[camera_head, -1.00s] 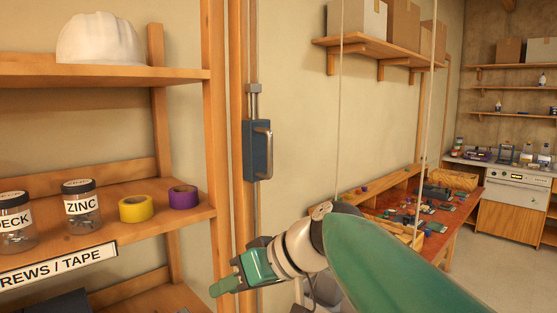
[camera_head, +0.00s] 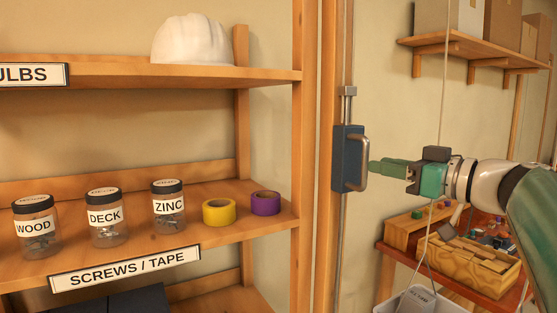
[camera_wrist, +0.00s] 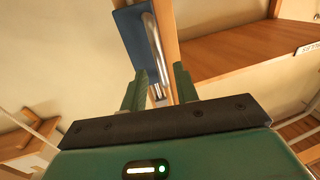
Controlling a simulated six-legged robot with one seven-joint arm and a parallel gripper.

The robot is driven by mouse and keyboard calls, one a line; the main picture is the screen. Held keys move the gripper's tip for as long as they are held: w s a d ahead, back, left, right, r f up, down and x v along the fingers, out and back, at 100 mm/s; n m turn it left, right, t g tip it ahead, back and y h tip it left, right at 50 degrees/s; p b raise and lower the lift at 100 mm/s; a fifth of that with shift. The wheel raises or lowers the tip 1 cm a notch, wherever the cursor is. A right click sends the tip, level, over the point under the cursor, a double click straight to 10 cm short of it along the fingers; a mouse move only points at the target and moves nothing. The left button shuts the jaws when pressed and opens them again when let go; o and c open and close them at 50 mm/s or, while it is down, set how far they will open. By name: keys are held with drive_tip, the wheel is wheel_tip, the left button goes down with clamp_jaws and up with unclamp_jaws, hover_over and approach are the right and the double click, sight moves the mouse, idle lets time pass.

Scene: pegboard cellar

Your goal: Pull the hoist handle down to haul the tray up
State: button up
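The hoist handle is a grey metal bar (camera_head: 364,160) on a dark blue block (camera_head: 347,165), mounted on a vertical rail beside the wooden shelf post. My gripper (camera_head: 372,166) is level with the bar and just to its right, pointing at it. In the wrist view my gripper (camera_wrist: 160,84) is open with a gap between its green fingers. The bar (camera_wrist: 154,45) shows beyond the fingertips, roughly in line with the gap; I cannot tell whether they touch. A white tray (camera_head: 388,308) hangs on thin cords at the bottom, partly cut off, with a grey labelled thing in it.
A wooden shelf (camera_head: 245,222) with labelled jars, a yellow tape roll (camera_head: 219,212) and a purple tape roll (camera_head: 265,203) stands left of the rail. A thin cord (camera_head: 444,90) hangs near my arm. A bench with a wooden organiser (camera_head: 490,275) is at the right.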

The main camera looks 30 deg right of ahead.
sight(363, 182)
drive_tip(key=shift+x, duration=2.65)
drive_tip(key=shift+c, duration=0.2)
clamp_jaws()
